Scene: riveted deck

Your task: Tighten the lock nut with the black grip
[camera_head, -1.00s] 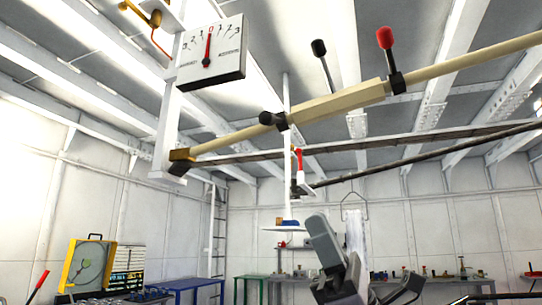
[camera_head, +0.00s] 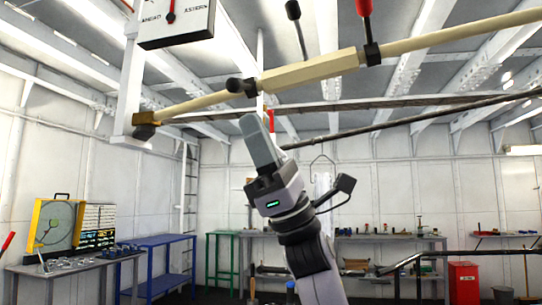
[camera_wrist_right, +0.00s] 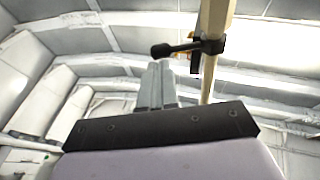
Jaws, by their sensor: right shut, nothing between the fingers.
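A black grip (camera_head: 235,85) sticks out from a dark lock nut collar (camera_head: 250,88) at the left end of a cream six-sided bar (camera_head: 310,70). In the right wrist view the grip (camera_wrist_right: 162,50) points left from its collar (camera_wrist_right: 210,46) on the cream rod. My right gripper (camera_head: 248,122) points up, shut and empty, with its tips just below the grip in the head view. In the wrist view its closed fingers (camera_wrist_right: 157,70) end just under the grip; contact is not clear. My left gripper is not in view.
A gauge (camera_head: 172,20) hangs upper left. A dark rod (camera_head: 400,125) crosses behind. Benches (camera_head: 160,240) line the wall.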

